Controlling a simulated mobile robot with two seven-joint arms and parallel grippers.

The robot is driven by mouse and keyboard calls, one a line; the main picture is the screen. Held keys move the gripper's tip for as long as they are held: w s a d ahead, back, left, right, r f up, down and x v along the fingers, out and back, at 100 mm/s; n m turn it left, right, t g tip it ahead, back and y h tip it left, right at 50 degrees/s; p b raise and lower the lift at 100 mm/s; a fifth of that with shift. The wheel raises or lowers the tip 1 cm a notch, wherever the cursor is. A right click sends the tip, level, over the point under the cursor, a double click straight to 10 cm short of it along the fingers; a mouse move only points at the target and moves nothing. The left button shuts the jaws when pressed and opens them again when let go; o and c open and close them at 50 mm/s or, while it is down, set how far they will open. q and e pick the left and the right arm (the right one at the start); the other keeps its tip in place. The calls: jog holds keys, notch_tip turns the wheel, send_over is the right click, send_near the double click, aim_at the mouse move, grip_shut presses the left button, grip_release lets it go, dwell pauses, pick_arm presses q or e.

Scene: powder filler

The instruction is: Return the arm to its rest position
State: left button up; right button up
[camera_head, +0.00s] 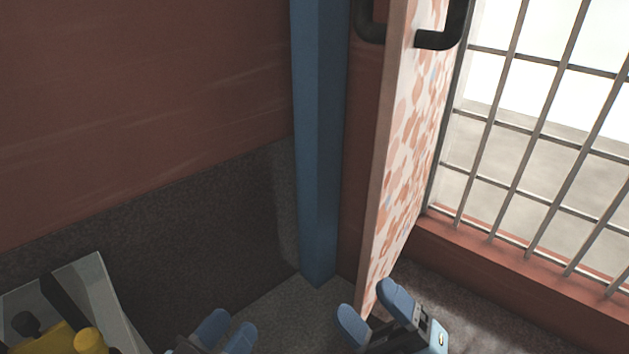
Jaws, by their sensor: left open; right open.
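My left gripper (226,331) shows at the bottom edge, left of the middle. Its two blue fingertips are a little apart, and nothing shows between them. My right gripper (373,309) is at the bottom, right of the middle, in front of the lower end of a patterned door panel. Its blue fingertips are apart, with no object seen between them. I cannot tell whether it touches the panel. Most of both arms is below the frame.
The open patterned door (405,150) with a black handle (440,40) stands edge-on. A blue post (319,150) is left of it. A barred window (540,140) is at right. A grey bin (97,290) with yellow things (60,338) is at lower left.

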jog(key=d+f+m+t+h+p, duration=0.1)
jog(key=d+f+m+t+h, duration=0.15)
jog(key=m+h, duration=0.6)
jog(key=d+f+m+t+h, duration=0.1)
jog(key=d+f+m+h, duration=0.15)
jog(key=m, duration=1.05)
jog(key=s+d+r+g+h+p, duration=0.4)
jog(key=d+r+g+h+p, duration=0.2)
jog(key=p, duration=3.2)
jog(key=shift+d+r+g, duration=0.45)
jog(key=shift+d+r, duration=0.35)
jog(key=shift+d, duration=0.15)
pick_arm(q)
jog(key=s+a+r+g+y, duration=0.4)
jog(key=a+r+g+y, duration=0.1)
jog(key=a+r, duration=0.3)
jog(key=shift+g+y, duration=0.4)
jog(key=shift+y, duration=0.2)
pick_arm(e)
jog(key=shift+f+m, duration=0.2)
jog(key=shift+m, duration=0.05)
jog(key=shift+c, duration=0.2)
